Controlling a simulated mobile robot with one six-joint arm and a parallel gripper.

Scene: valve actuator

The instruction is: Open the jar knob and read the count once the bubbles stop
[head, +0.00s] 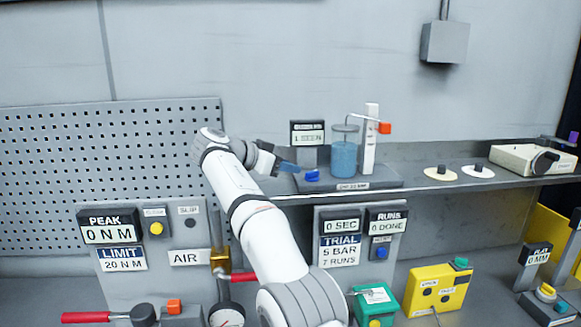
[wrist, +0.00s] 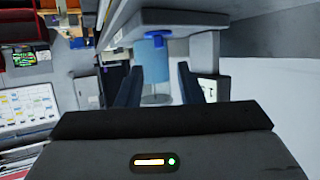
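The jar (head: 344,160) is clear with blue liquid and stands on a dark base on the shelf. I cannot make out bubbles in it. The blue knob (head: 312,176) sits on the front left of that base. A small display (head: 307,133) behind the knob seems to show a 1; its words are blurred. My gripper (head: 285,166) is just left of the knob, apart from it. In the wrist view my gripper (wrist: 159,78) is open and empty, with the jar (wrist: 155,65) and knob (wrist: 153,41) beyond the gap between its fingers, appearing upside down.
A white post (head: 370,140) with an orange handle (head: 385,128) stands right of the jar. Gauges and panels hang below. A pegboard (head: 100,160) is at left.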

